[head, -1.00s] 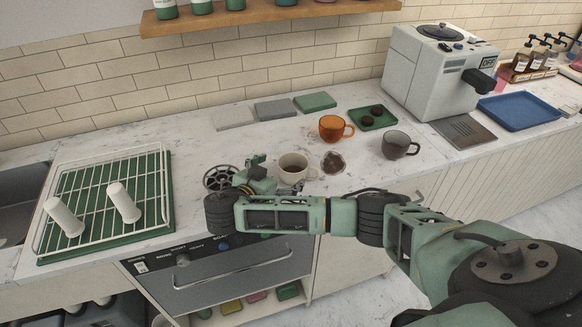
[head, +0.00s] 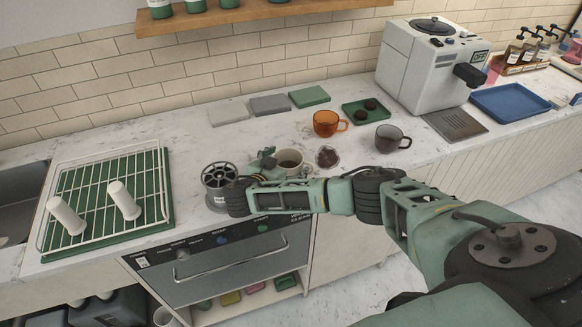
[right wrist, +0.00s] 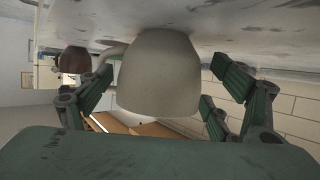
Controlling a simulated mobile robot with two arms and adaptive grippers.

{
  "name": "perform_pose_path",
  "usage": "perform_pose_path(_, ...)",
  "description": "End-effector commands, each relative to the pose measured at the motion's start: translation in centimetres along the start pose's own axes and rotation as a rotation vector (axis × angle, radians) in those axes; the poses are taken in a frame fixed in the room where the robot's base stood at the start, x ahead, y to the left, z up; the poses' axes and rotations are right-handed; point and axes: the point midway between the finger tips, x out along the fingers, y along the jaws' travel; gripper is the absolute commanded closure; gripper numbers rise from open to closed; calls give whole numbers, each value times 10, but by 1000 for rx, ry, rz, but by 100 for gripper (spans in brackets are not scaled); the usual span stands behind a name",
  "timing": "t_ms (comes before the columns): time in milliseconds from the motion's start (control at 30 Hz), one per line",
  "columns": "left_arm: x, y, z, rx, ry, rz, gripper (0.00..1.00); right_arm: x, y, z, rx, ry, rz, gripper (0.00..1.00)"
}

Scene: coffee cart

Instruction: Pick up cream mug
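The cream mug (head: 291,158) stands upright on the marble counter, with dark contents inside. In the right wrist view, which looks upside down, the mug (right wrist: 160,75) fills the middle, its handle towards the left. My right gripper (head: 266,160) is at the mug's left side in the head view, low over the counter. Its green fingers (right wrist: 165,85) are spread on both sides of the mug, with gaps visible between them and its wall. Part of the mug is hidden behind my right gripper in the head view. My left gripper is out of view.
A metal spool-like item (head: 219,178) is left of my gripper. A wire rack (head: 152,215) lies farther left.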

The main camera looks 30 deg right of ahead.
Motion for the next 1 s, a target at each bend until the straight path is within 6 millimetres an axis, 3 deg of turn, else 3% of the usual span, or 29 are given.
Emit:
perform_pose_path(533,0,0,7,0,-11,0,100,0,0,0,-1,0,0,69)
perform_pose_path(1000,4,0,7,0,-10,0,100,-3,0,-9,3,0,-1,70)
